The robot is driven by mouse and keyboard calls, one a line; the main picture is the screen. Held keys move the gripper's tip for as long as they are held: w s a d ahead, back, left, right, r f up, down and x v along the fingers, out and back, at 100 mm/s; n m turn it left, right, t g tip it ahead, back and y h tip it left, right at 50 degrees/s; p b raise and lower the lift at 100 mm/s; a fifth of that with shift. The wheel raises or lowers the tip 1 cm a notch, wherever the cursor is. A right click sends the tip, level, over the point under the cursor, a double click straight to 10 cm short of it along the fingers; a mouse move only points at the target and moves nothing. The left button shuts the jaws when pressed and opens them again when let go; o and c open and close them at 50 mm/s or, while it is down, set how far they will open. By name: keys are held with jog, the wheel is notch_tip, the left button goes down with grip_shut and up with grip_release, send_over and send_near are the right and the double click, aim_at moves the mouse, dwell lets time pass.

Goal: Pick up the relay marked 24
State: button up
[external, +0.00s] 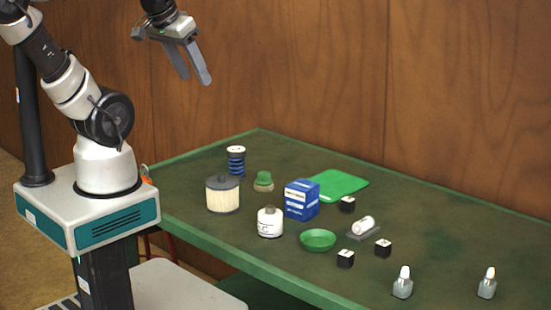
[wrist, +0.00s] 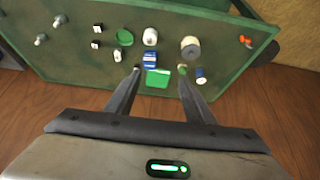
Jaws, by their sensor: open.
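Three small black cubes with pale tops, which look like relays, stand on the green table (external: 205,252). One relay (external: 347,204) is by the blue box, one (external: 345,259) is near the front edge, and one (external: 383,248) lies right of that. The two front cubes also show in the wrist view, as one cube (wrist: 98,28) and another (wrist: 95,44). Their markings are too small to read, so I cannot tell which is 24. My gripper (external: 196,81) is open and empty, high above the table's back left, well away from the cubes.
A blue box (external: 301,200), green bowl (external: 318,240), white bottle (external: 270,222), cream filter (external: 222,194), and white cylinder on a grey plate (external: 364,226) crowd around the cubes. Two grey-white fittings stand at right. A wooden wall runs behind the table.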

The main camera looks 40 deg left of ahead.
jog(key=w+a+n+g+y, duration=0.15)
jog(key=w+a, duration=0.25)
jog(key=w, duration=0.5)
jog(key=m+h+b, duration=0.2)
jog(key=b, duration=1.4)
send_near(384, 243)
jog(key=b+x, duration=0.1)
jog(key=x, duration=0.3)
jog(key=shift+w+d+f+b, duration=0.1)
jog(key=shift+d+f+b, duration=0.1)
jog(key=shift+b, duration=0.15)
jog(key=shift+t, duration=0.25)
jog(key=shift+a+b+x, duration=0.15)
jog(key=shift+b+x, duration=0.05)
jog(key=shift+x, duration=1.25)
jog(key=shift+a+b+x, duration=0.15)
jog(key=shift+x, duration=1.25)
jog(key=shift+c, duration=0.3)
